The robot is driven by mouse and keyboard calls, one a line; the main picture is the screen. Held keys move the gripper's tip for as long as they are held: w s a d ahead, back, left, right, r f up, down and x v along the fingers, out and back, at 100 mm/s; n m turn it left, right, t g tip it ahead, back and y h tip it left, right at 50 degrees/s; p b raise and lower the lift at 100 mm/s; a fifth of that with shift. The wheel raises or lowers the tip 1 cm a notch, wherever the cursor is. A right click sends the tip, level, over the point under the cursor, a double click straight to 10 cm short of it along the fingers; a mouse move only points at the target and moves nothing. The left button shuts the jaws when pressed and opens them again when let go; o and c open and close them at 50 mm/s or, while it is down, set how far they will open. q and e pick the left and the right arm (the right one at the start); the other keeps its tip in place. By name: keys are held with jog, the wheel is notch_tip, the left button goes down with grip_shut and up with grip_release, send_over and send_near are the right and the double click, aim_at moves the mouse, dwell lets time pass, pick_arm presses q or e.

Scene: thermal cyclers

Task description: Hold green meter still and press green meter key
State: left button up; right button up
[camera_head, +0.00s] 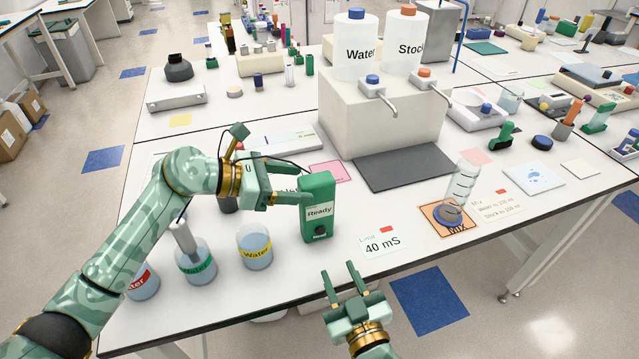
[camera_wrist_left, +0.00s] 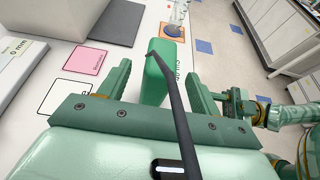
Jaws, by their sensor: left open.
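The green meter (camera_head: 318,208) stands upright near the table's front edge in the head view, with a "Ready" display and a dark round key (camera_head: 320,230) low on its front. My left gripper (camera_head: 287,184) is open at the meter's left side, fingers pointing toward it. In the left wrist view the meter (camera_wrist_left: 160,70) shows beyond and between the open fingers (camera_wrist_left: 157,85), with a dark cable crossing in front. My right gripper (camera_head: 345,285) is open and empty, in front of the table edge, below the meter. I cannot tell whether the left fingers touch the meter.
Several labelled beakers (camera_head: 254,247) stand left of the meter.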

aim_at(323, 186)
pick_arm(q)
jog(key=x, duration=0.6)
jog(key=shift+w+d+f, duration=0.1)
jog(key=shift+d+f, duration=0.05)
jog(key=shift+d, duration=0.15)
jog(key=c, duration=1.2)
pick_arm(e)
grip_shut()
dwell(1.3)
